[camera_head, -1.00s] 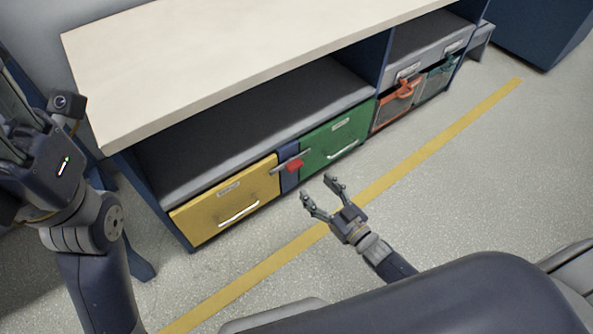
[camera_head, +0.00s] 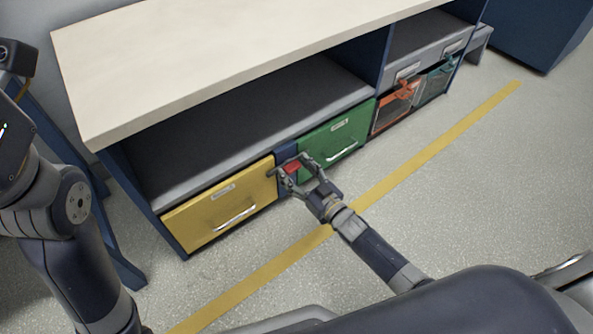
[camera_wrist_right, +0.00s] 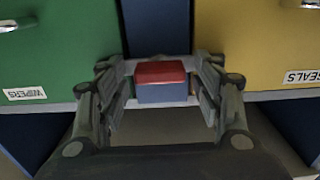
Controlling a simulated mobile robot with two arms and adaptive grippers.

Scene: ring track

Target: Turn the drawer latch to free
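The drawer latch, a red block (camera_head: 292,168) on a grey bar, sits on the blue post between the yellow drawer (camera_head: 215,208) and the green drawer (camera_head: 335,137). The bar lies across the drawer fronts near their top edges. My right gripper (camera_head: 293,164) is at the latch, fingers on either side of the red block. In the right wrist view, the red block (camera_wrist_right: 160,74) stands between the spread fingers (camera_wrist_right: 160,88), with a visible gap on each side. The bar is partly hidden by the fingers. My left gripper is out of view; only its arm shows at far left.
The drawers sit under an open shelf and a pale bench top (camera_head: 200,62). An orange-handled bin (camera_head: 394,103) and a teal-handled bin (camera_head: 436,82) stand to the right. A yellow floor line (camera_head: 430,155) runs in front; the floor there is clear.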

